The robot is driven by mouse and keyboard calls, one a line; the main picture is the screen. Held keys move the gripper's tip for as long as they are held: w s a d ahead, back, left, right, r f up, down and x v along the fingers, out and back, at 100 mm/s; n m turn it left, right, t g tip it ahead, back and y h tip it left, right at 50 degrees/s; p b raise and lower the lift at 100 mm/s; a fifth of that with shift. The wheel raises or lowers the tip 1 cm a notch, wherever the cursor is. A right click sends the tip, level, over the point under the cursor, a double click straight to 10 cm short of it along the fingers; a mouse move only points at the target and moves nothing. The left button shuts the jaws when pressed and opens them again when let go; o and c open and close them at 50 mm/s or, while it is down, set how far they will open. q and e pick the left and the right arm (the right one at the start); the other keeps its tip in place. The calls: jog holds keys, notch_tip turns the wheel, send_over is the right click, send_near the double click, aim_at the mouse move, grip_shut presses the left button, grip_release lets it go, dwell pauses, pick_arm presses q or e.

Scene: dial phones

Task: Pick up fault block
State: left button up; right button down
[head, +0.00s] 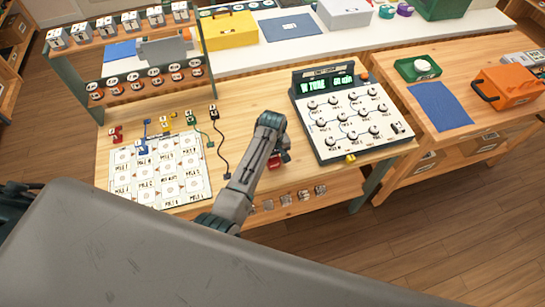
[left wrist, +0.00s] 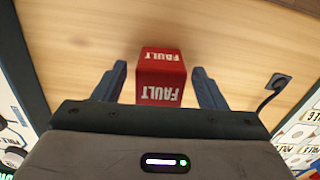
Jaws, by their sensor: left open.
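The red fault block (left wrist: 160,78) with white FAULT lettering rests on the wooden bench in the left wrist view. My left gripper (left wrist: 160,70) is open, with a blue finger on each side of the block and a visible gap at both sides. In the head view the fault block (head: 276,161) shows as a small red patch, partly hidden by my left arm, left of the dial console. The left fingers are mostly hidden there. My right gripper is not in view.
A dial console (head: 345,120) with a lit green display stands to the right. A white card sheet (head: 160,170) lies to the left, with coloured cords and a black cord (head: 220,150) nearby. Several small clear pieces (head: 285,200) line the front edge.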

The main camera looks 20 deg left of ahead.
pick_arm(q)
jog(key=shift+f, duration=0.4)
jog(key=shift+c, duration=0.3)
jog(key=c, duration=1)
jog(key=shift+w+r, duration=0.1)
